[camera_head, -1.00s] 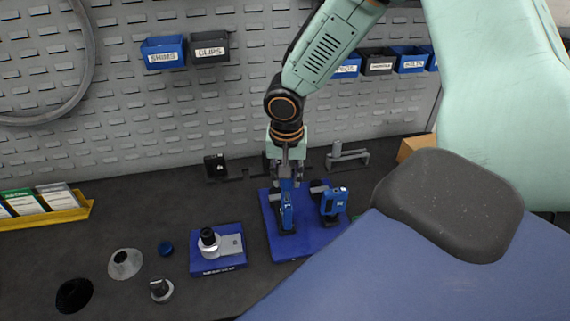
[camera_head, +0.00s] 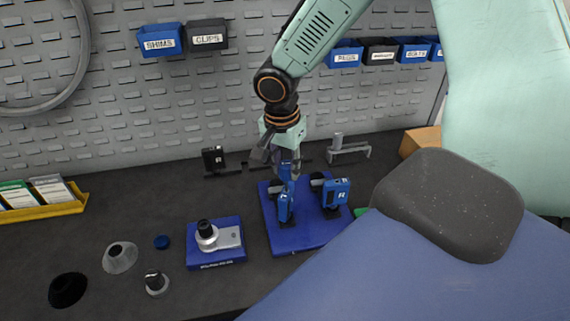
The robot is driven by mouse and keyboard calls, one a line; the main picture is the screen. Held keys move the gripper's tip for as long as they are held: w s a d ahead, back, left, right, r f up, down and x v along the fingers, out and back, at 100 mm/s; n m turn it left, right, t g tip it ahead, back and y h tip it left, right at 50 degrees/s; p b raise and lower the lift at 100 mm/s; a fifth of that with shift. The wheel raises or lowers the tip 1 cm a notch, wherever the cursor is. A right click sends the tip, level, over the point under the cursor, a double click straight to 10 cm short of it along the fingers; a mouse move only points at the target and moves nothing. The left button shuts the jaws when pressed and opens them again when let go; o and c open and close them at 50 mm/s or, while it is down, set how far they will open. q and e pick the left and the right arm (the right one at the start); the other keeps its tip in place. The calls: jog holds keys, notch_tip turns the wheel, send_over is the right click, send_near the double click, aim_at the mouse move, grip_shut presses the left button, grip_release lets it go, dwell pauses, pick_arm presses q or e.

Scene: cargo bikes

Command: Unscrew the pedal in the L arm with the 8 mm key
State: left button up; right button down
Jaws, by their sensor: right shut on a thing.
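My right gripper (camera_head: 287,168) reaches down from the upper right over the blue base plate (camera_head: 285,236). It is shut on a slim blue part (camera_head: 285,200) that stands upright at the plate's left side; I cannot read any size on it. Beside it on the plate stands a blue block marked R (camera_head: 338,193). Behind, a black block with a pale mark (camera_head: 213,159) sits at the left end of a dark bar, and a grey arm with an upright stub (camera_head: 349,153) lies to the right. I cannot tell which is the L arm. My left gripper is out of view.
A smaller blue tray (camera_head: 215,257) holds a grey part with a black cap. A grey cone (camera_head: 119,258), a black cone (camera_head: 68,290), a blue cap (camera_head: 162,242) and a small knob (camera_head: 156,283) stand on the dark bench. Labelled bins (camera_head: 160,40) hang behind. A large blue body with a dark pad covers the lower right.

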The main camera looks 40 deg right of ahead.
jog(key=shift+s+f+m, duration=0.1)
jog(key=shift+m, duration=0.6)
jog(key=shift+f+m+b, duration=0.1)
jog(key=shift+m+b, duration=0.5)
jog(key=shift+m, duration=0.1)
jog(key=m+b, duration=0.1)
jog(key=m, duration=0.1)
jog(key=shift+a+m+g, duration=0.1)
jog(key=shift+m+g, duration=0.2)
jog(key=shift+g, duration=0.1)
jog(key=shift+m, duration=1.2)
